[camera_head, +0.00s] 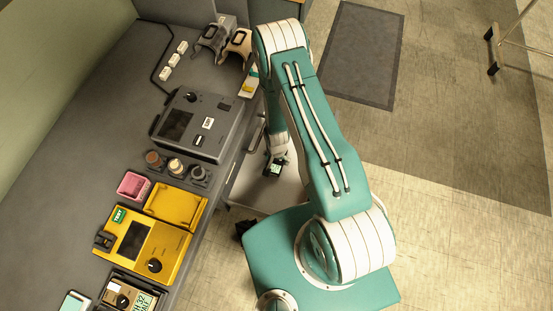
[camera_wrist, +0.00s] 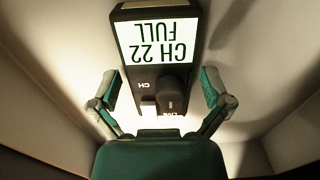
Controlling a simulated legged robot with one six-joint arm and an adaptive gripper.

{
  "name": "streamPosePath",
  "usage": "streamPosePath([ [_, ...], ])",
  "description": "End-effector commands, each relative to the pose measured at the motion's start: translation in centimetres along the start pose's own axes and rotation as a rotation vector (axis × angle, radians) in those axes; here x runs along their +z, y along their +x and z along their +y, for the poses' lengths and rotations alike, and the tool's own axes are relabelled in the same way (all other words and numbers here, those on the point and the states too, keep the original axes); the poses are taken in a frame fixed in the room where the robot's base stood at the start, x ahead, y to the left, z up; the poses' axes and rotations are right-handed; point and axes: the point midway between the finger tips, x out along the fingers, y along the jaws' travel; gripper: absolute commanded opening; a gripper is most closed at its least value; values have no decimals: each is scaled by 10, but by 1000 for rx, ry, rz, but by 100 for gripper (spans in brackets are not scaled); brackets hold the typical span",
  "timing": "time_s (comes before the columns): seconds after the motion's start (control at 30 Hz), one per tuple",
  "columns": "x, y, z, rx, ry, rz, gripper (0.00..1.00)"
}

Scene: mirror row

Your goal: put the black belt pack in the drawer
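The black belt pack (camera_wrist: 158,84), with a lit screen reading "CH 22 FULL" and a knob, lies inside the open drawer (camera_head: 260,199). It also shows in the head view (camera_head: 274,170), small and partly covered by my arm. My gripper (camera_wrist: 158,92) is open, with one finger on each side of the pack and visible gaps between fingers and pack. In the head view my gripper (camera_head: 279,155) reaches down into the drawer. Pale drawer walls surround the pack in the wrist view.
On the grey counter (camera_head: 95,95) stand a grey device (camera_head: 198,126), a yellow tester (camera_head: 140,240), a pink bin (camera_head: 133,185) and several round knob-like items. Another pack (camera_head: 138,297) with a lit screen is at the bottom left. A dark mat (camera_head: 362,55) lies on the open floor at right.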

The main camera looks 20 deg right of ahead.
Motion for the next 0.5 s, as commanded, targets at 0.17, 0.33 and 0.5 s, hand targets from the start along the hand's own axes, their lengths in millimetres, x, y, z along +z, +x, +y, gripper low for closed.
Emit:
streamPosePath([
  [0.17,0,0,0,0,0,0,100],
  [0.33,-1,-6,0,-1,0,1,100],
  [0.5,-1,-29,-1,-2,1,3,100],
])
